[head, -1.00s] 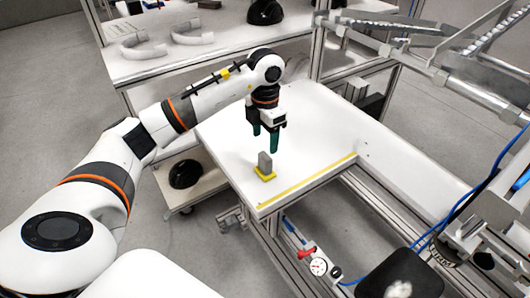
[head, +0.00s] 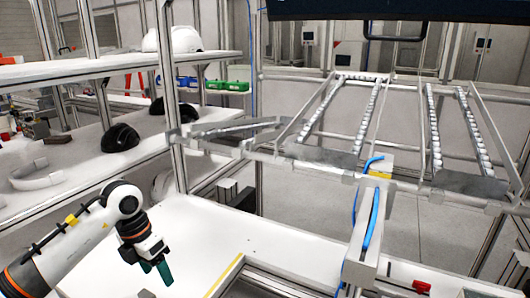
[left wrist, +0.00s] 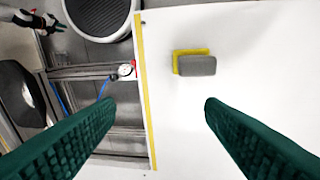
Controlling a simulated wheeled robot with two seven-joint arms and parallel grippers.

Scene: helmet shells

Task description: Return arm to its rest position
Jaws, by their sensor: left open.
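My left arm comes in at the lower left of the head view. Its left gripper (head: 157,270) has dark green fingers pointing down above the white table (head: 205,225). In the left wrist view the two green fingers (left wrist: 160,103) are spread wide with nothing between them. A small grey block (left wrist: 195,65) on a yellow base lies on the white surface beyond the fingertips, apart from them. A bit of the grey block (head: 146,293) shows at the bottom edge of the head view.
A shelf at the left holds black helmet shells (head: 120,138), a white helmet (head: 174,39) and a pale curved part (head: 38,176). Metal roller rails (head: 365,110) stand at the back right. A yellow strip (left wrist: 146,95) runs along the table edge.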

